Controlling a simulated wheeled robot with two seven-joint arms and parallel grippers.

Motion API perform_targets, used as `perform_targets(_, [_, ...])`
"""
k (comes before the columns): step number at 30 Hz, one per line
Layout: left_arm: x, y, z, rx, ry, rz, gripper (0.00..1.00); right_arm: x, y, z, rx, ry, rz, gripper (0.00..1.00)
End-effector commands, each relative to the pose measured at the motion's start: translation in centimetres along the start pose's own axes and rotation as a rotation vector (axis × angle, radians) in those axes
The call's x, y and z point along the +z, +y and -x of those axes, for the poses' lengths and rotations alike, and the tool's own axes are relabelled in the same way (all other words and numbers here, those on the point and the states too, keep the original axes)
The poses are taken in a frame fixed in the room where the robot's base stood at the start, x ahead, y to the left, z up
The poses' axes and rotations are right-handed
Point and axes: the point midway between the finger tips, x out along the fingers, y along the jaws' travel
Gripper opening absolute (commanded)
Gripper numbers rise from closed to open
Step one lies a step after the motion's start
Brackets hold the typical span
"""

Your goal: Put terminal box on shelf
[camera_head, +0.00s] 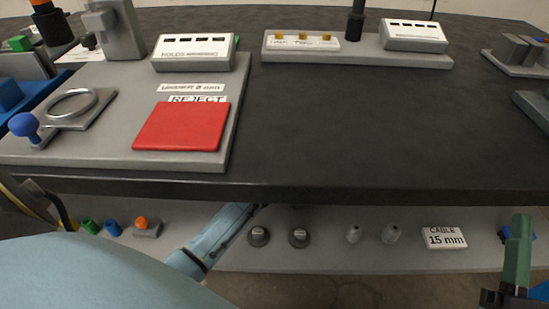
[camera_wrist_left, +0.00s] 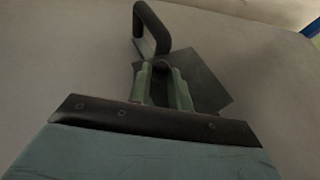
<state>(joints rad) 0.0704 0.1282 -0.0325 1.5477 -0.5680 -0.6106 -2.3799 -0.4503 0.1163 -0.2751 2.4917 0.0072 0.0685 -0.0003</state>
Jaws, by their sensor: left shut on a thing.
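In the left wrist view, the green fingers of my left gripper (camera_wrist_left: 162,84) are closed on part of a dark thing with a flat plate (camera_wrist_left: 207,90) and a black loop handle (camera_wrist_left: 150,28). It may be the terminal box, but no label shows. In the head view, my left arm reaches down under the table's front edge and its gripper is hidden. A pale grey lower shelf (camera_head: 330,258) runs below the table. My right gripper (camera_head: 517,250) shows only partly at the lower right, and its opening is unclear.
The lower shelf bears two dark knobs (camera_head: 278,237), two grey pieces (camera_head: 373,234), a "CABLE 15 mm" label (camera_head: 443,238) and small coloured parts (camera_head: 110,227) at left. The dark table (camera_head: 350,120) overhangs it. A grey board with a red reject pad (camera_head: 182,126) lies on top.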

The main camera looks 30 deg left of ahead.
Motion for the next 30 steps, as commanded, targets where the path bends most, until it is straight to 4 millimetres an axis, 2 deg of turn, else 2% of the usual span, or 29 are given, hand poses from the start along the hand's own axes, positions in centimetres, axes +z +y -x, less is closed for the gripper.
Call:
perform_targets(1, [0.5,-0.1,0.0,-0.003,-0.01,0.003,0.0,-0.1,0.0,0.0,0.0,0.002,0.0,0.5])
perform_targets(9, [0.4,-0.1,0.0,-0.003,-0.01,0.003,0.0,0.0,0.0,0.0,0.0,0.002,0.0,0.5])
perform_targets(10, [-0.1,0.0,-0.1,0.0,0.001,0.0,0.21,-0.1,0.0,0.0,0.0,0.004,0.0,0.5])
perform_targets(15, [-0.1,0.0,0.0,0.0,0.0,0.0,0.42,-0.1,0.0,0.0,0.0,0.004,0.0,0.5])
perform_targets(26, [0.1,0.0,0.2,0.0,0.0,0.0,0.42,0.0,0.0,-0.1,0.0,-0.006,0.0,0.5])
perform_targets(30, [0.1,0.0,1.1,-0.001,0.001,-0.001,0.42,1.3,0.3,-0.1,0.006,-0.104,0.006,0.5])
